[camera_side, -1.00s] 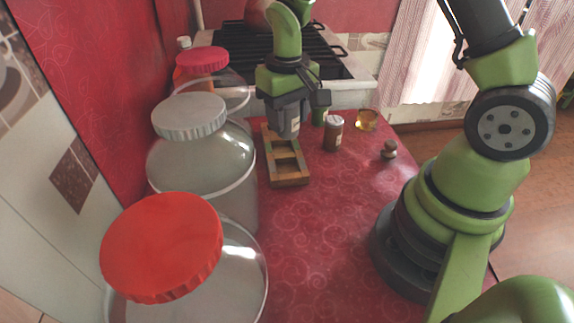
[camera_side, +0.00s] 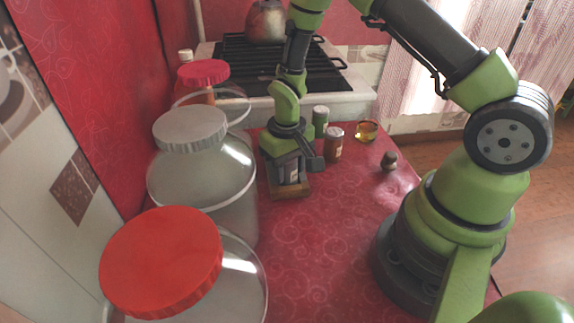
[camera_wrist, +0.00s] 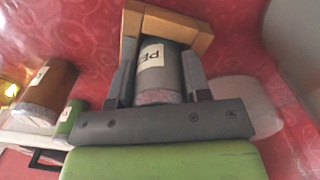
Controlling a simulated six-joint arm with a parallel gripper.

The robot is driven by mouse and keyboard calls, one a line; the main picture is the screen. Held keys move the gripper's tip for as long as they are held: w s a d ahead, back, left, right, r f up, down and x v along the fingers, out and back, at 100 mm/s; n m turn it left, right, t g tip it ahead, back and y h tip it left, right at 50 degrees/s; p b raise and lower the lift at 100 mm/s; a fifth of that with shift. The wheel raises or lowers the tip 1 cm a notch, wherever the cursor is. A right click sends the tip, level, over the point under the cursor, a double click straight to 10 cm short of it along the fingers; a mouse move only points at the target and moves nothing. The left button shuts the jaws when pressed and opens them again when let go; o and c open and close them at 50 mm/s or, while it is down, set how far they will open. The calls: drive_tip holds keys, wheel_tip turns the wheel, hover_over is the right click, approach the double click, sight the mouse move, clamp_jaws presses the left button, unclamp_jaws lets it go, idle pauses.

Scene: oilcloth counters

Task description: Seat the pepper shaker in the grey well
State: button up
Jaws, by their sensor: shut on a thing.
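The pepper shaker (camera_wrist: 157,78) is a grey cylinder with a pale label reading "PE". My gripper (camera_wrist: 158,70) is shut on it, one finger on each side. In the side view my gripper (camera_side: 290,178) points down at the near end of the wooden rack (camera_side: 291,193). The shaker (camera_side: 293,170) shows partly between the fingers. In the wrist view the rack's wooden walls (camera_wrist: 185,27) frame the shaker's far end. The shaker hides the well there, so I cannot tell its colour or how deep the shaker sits.
A brown jar (camera_side: 334,144) and a green jar (camera_side: 320,117) stand right of my gripper. A yellow glass (camera_side: 366,130) and a small knobbed object (camera_side: 389,160) are farther right. Large lidded jars (camera_side: 200,170) line the left. The red counter in front is clear.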

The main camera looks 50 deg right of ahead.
drive_tip(key=o, duration=0.9)
wheel_tip(320, 180, up, 12)
drive_tip(key=shift+r, duration=0.2)
wheel_tip(320, 180, up, 7)
drive_tip(key=t, duration=0.2)
hover_over(293, 185)
drive_tip(key=s+a+r+t, duration=0.1)
drive_tip(key=s+r, duration=0.2)
drive_tip(key=s, duration=0.1)
drive_tip(key=s+a+r+t+y, duration=0.1)
drive_tip(key=s+r+t, duration=0.1)
drive_tip(key=s+r, duration=0.1)
drive_tip(key=s+a+r+t+y, duration=0.1)
drive_tip(key=s+r+t, duration=0.1)
drive_tip(key=s, duration=0.4)
drive_tip(key=shift+a+r+m, duration=0.3)
drive_tip(key=shift+r+m, duration=0.1)
drive_tip(key=shift+r, duration=0.2)
